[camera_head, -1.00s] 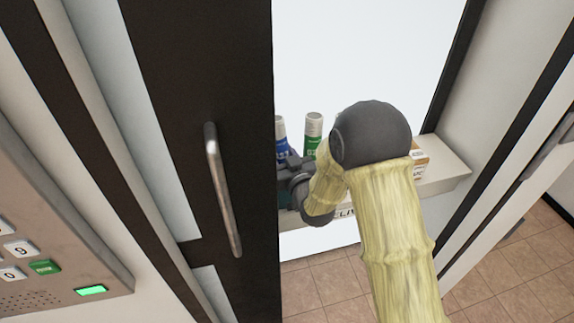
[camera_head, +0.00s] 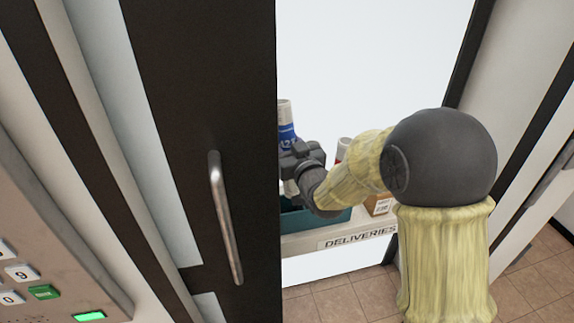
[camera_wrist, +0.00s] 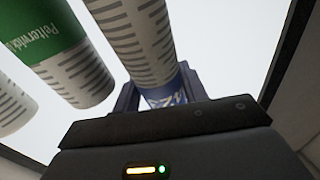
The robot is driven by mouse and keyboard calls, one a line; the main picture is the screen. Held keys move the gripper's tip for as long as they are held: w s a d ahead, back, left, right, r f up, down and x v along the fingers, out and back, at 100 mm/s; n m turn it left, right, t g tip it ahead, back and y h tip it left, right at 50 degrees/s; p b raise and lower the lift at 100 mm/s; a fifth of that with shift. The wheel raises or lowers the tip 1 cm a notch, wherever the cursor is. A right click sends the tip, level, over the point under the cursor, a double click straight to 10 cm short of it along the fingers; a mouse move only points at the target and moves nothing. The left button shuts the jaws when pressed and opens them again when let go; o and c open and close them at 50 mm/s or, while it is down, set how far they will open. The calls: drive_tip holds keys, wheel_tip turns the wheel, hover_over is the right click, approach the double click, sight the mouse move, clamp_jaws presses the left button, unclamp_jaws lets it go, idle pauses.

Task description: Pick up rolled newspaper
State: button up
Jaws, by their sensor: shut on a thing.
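A rolled newspaper (camera_head: 286,125), white printed paper with a blue band, stands roughly upright in the head view, just right of the dark door edge. My gripper (camera_head: 288,165) is shut on it around its blue band. In the wrist view, the held newspaper (camera_wrist: 132,38) runs up from between my fingers (camera_wrist: 160,92). A second roll with a green band (camera_wrist: 62,48) is beside it at the left, apart from my fingers. The lower part of the held roll is hidden in the head view.
A dark door with a metal handle (camera_head: 224,218) stands close at left. A teal bin (camera_head: 315,220) sits on a shelf labelled DELIVERIES (camera_head: 358,238). A red-banded roll (camera_head: 343,147) and a small box (camera_head: 379,204) are there. A keypad panel (camera_head: 40,265) is at lower left.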

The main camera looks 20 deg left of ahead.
sight(287, 124)
wheel_tip(287, 124, up, 6)
drive_tip(key=shift+w+r, duration=0.1)
idle(0.4)
idle(1.0)
drive_tip(key=shift+s, duration=0.2)
drive_tip(key=shift+w, duration=0.1)
idle(2.2)
